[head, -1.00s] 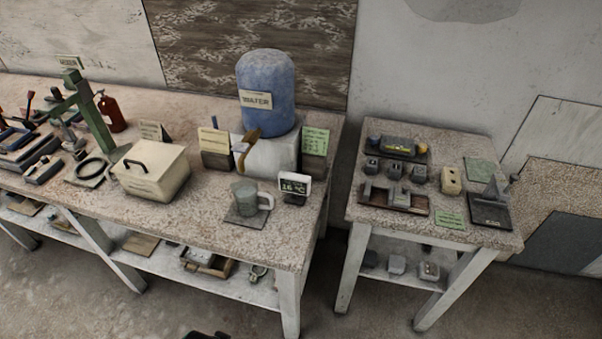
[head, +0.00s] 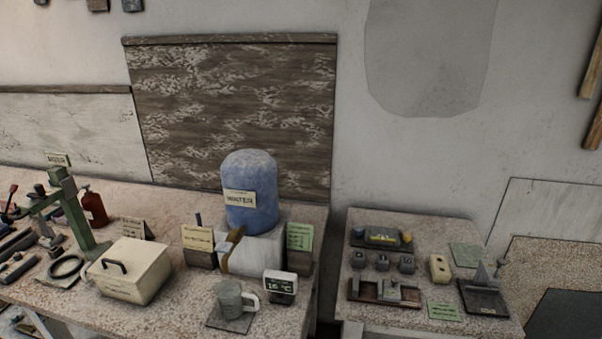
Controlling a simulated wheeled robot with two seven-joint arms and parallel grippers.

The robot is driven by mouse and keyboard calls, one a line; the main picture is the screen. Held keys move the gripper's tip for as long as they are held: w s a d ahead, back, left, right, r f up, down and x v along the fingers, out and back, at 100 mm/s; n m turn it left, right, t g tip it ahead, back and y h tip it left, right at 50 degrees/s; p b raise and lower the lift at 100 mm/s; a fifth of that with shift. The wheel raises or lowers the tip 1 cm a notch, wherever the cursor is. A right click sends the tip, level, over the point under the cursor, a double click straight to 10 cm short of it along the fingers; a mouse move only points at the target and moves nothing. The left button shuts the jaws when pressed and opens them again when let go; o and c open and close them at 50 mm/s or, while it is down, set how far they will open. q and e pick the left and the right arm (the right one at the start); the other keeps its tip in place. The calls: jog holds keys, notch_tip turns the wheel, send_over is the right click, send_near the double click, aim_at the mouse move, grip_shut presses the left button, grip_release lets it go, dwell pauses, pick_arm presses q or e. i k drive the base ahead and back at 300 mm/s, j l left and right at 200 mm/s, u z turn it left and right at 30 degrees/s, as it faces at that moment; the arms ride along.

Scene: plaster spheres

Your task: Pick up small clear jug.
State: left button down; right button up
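The small clear jug (head: 229,299) stands upright on a dark square mat (head: 214,323) near the front edge of the left table. It looks grey and see-through, with a pale handle on its right side. A small display reading 16 °C (head: 279,286) stands just right of it. Neither of my grippers is in view.
A blue water container (head: 250,180) on a white block stands behind the jug. A cream lidded box (head: 131,272) is to the left, with a green stand (head: 78,215) beyond it. A second table (head: 455,235) with small blocks is on the right, across a narrow gap.

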aim_at(230, 295)
jog(key=j+u, duration=0.15)
jog(key=u, duration=0.25)
jog(key=j+u, duration=0.2)
jog(key=u, duration=0.2)
jog(key=j+u, duration=0.2)
jog(key=u, duration=0.25)
